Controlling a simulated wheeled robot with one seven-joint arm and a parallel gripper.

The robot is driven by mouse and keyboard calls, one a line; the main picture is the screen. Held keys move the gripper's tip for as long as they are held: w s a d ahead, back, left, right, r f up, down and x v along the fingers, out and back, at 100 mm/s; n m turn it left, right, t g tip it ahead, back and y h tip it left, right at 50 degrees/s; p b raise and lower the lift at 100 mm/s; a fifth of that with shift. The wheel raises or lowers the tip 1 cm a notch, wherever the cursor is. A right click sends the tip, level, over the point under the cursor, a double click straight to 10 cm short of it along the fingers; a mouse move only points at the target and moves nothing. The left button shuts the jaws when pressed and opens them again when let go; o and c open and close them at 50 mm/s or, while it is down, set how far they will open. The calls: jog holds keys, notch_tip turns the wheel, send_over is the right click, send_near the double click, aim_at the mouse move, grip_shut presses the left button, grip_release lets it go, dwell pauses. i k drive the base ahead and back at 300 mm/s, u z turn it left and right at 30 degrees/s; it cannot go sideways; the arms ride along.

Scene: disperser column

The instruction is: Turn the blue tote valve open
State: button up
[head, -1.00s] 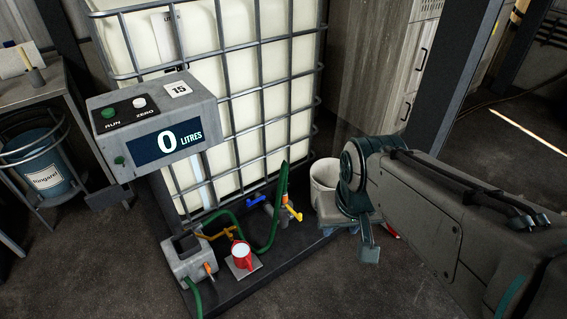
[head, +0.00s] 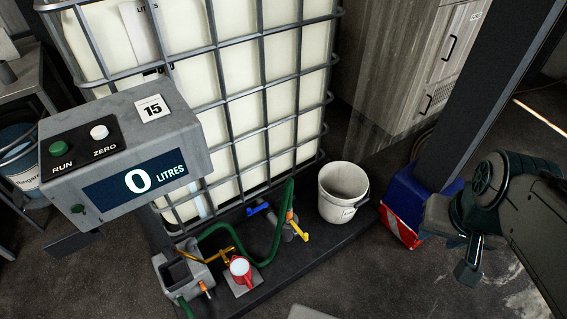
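The blue tote valve handle (head: 259,208) is small, low at the front of the caged white tote (head: 262,130), beside the upright green hose. A yellow handle (head: 302,234) sits just right of it on the pipework. My gripper (head: 468,272) hangs at the right of the view, pointing down, well apart from the valve and touching nothing that I can see. Its fingers are dark and seen from the side, so their gap does not show.
A white bucket (head: 342,190) stands on the dark plinth right of the valve. A blue and red box (head: 404,212) stands near a dark post (head: 472,110). The meter display (head: 136,181) reads 0 litres. Floor at the front right is mostly clear.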

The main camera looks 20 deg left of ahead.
aim_at(250, 211)
jog(key=u, duration=0.2)
jog(key=i, duration=0.6)
jog(key=u, duration=0.85)
jog(key=i, duration=0.35)
jog(key=u, duration=0.35)
